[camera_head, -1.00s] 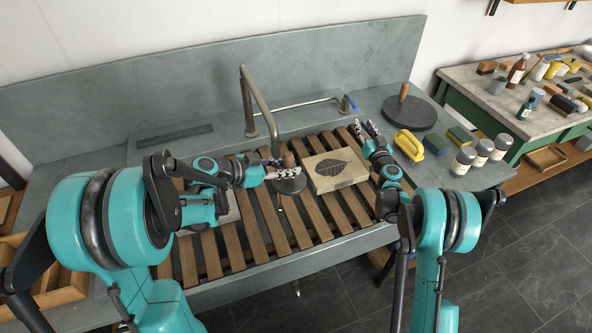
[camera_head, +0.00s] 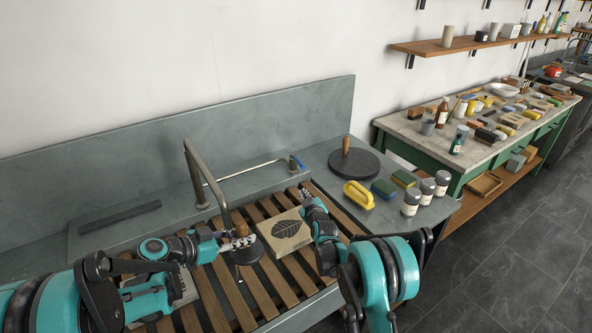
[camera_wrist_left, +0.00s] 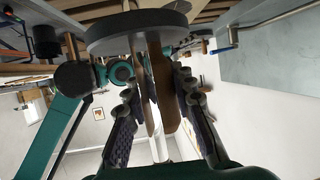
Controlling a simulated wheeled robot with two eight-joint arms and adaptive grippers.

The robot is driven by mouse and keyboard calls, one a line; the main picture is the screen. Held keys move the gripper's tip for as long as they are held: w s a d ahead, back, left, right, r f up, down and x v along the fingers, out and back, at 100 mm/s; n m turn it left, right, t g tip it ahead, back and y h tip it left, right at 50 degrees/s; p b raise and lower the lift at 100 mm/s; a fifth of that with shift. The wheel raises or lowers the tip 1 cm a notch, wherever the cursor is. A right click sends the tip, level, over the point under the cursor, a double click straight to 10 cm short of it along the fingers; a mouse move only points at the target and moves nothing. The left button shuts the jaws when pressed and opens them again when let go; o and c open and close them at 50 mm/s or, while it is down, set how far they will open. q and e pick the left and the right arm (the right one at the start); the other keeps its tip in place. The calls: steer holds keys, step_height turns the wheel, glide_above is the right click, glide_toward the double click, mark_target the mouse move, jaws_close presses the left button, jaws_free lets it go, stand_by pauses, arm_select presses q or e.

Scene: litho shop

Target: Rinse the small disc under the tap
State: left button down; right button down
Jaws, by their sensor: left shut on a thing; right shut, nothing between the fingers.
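The small disc (camera_head: 246,256) is dark grey with an upright wooden handle (camera_head: 241,230). My left gripper (camera_head: 236,241) is shut on the handle and holds the disc over the slatted rack (camera_head: 232,297). In the left wrist view the disc (camera_wrist_left: 140,28) is at the top, with its handle (camera_wrist_left: 160,85) between the fingers. The bent metal tap (camera_head: 208,180) ends near the handle; no water is visible. The tap's blue-ended lever (camera_head: 296,163) is at the back right. My right gripper (camera_head: 307,196) is shut and empty, beside the stone block's upper right corner.
The leaf-marked stone block (camera_head: 285,246) lies on the slats, right of the small disc. A dark bar (camera_head: 120,217) lies at the left.

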steer(key=shift+s+a+r+n+h, duration=0.1)
steer(key=shift+a+r+n+h, duration=0.2)
steer(key=shift+n, duration=0.5)
steer(key=shift+s+a+r+n+t+h, duration=0.1)
steer(key=shift+a+r+n+t+h, duration=0.3)
steer(key=shift+n, duration=0.4)
step_height(320, 180, up, 4)
steer(key=a+n+t, duration=0.1)
steer(key=a+n, duration=0.2)
steer(key=n, duration=0.3)
glide_toward(298, 161)
steer(key=w+a, duration=0.3)
steer(key=a, duration=0.3)
steer(key=shift+t+y, duration=0.3)
steer(key=shift+w+d+f, duration=0.2)
steer(key=shift+w+d, duration=0.15)
steer(key=shift+d, duration=0.35)
steer(key=shift+w+d+f, duration=0.2)
steer(key=shift+w+d, duration=0.1)
steer(key=shift+d, duration=0.35)
steer(key=shift+w+d+f, duration=0.2)
steer(key=shift+w+d, duration=0.15)
steer(key=shift+d, duration=0.35)
steer(key=shift+d+m, duration=0.1)
steer(key=shift+m, duration=0.2)
